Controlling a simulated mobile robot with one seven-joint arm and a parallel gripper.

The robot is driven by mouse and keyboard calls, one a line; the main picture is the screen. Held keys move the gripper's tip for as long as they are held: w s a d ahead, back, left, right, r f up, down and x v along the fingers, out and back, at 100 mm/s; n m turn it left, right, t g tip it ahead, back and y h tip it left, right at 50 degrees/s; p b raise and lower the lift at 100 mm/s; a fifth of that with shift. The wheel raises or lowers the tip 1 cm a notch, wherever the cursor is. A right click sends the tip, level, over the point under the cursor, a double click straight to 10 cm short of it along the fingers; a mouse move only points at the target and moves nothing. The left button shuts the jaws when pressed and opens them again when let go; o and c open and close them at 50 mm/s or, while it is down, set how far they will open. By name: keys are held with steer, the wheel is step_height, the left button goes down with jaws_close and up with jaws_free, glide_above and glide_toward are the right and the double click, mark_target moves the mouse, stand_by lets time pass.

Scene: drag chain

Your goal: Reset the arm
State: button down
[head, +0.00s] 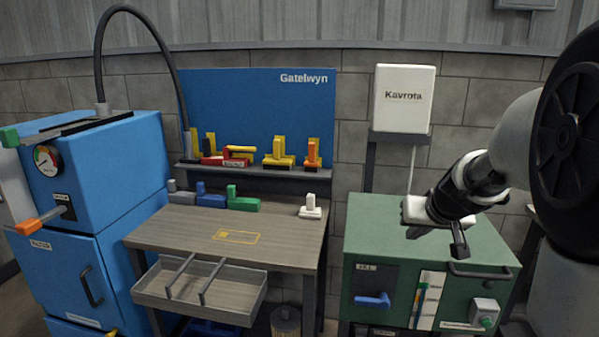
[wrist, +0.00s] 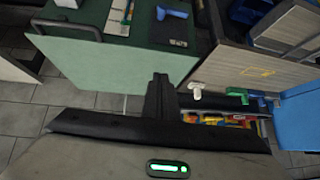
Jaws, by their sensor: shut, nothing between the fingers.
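My arm comes in from the right of the head view. My gripper (head: 460,248) is shut and empty, pointing down above the right part of the green cabinet (head: 415,222). In the wrist view my gripper's dark fingers (wrist: 159,88) are together with nothing between them. The green cabinet's top also shows there (wrist: 115,62), beyond the fingers. I cannot tell the exact height of the fingertips over the cabinet top, but no contact is visible.
A workbench (head: 180,230) with colored blocks and an open drawer (head: 195,307) stands left of the cabinet. A white Kavrota box (head: 404,98) is on the wall behind. A blue machine (head: 130,165) with a hose is far left. The cabinet has a protruding handle (head: 480,272).

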steer(key=s+a+r+n+g+y, duration=0.15)
steer(key=s+a+r, duration=0.25)
steer(key=s+a, duration=0.9)
steer(key=s+a+f, duration=0.1)
steer(key=s+a, duration=0.1)
steer(key=s, duration=1.2)
step_height(320, 180, up, 13)
steer(key=g+h+p, duration=0.1)
steer(key=p, duration=1.2)
steer(key=shift+s+p, duration=0.3)
steer(key=shift+s, duration=0.15)
